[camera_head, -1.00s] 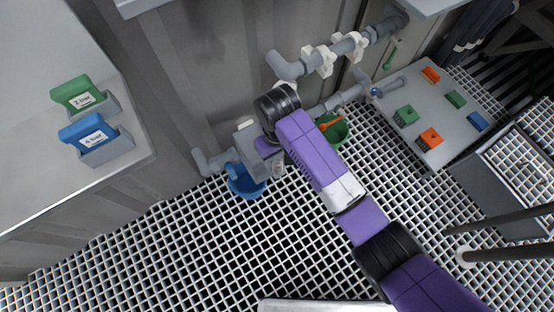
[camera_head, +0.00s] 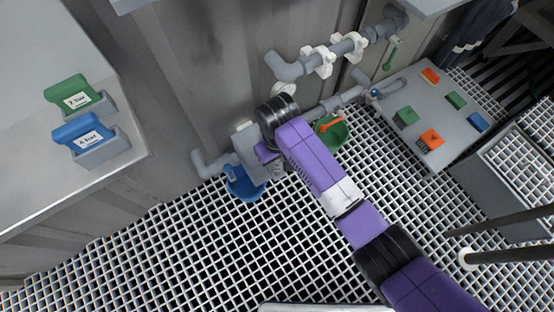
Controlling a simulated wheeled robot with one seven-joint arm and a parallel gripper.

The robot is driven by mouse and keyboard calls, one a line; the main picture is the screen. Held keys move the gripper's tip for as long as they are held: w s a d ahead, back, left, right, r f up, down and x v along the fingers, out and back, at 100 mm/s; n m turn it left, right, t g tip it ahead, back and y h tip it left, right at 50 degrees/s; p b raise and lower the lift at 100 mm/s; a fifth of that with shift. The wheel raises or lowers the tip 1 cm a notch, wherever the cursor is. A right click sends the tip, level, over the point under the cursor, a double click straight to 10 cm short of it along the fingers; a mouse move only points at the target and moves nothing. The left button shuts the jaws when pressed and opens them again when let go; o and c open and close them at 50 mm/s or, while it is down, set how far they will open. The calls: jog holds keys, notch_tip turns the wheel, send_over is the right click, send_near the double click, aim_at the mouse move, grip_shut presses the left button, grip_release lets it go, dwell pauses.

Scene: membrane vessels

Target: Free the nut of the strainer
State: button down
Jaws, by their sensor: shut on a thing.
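My gripper (camera_head: 250,146) is a grey block at the end of my purple arm, against the lower grey pipe run (camera_head: 210,165) on the tank wall. It is shut on a part of that run, at the place of the strainer. The gripper and arm hide most of the strainer and its nut, so I cannot make out their shape or whether the nut is loose. A blue bucket (camera_head: 245,188) stands on the grating right below the gripper. A small blue handle (camera_head: 230,172) shows at its upper left edge.
A green bucket (camera_head: 335,134) with an orange handle (camera_head: 330,125) over it is close to my arm's right. Above runs an upper pipe (camera_head: 348,45) with white clamps. A grey panel (camera_head: 435,150) with coloured blocks is at right. Labelled green (camera_head: 74,94) and blue (camera_head: 83,132) holders sit left. The lower grating is clear.

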jog(key=shift+r, duration=0.15)
jog(key=n+p, duration=0.3)
jog(key=shift+r, duration=0.15)
jog(key=n+p, duration=0.3)
jog(key=shift+n, duration=0.3)
jog(key=n+p, duration=0.2)
jog(key=n, duration=0.1)
jog(key=shift+n, duration=0.3)
jog(key=shift+f+n+p, duration=0.2)
jog(key=shift+n+p, duration=0.35)
jog(key=shift+n, duration=1.35)
jog(key=c, duration=1.1)
grip_release()
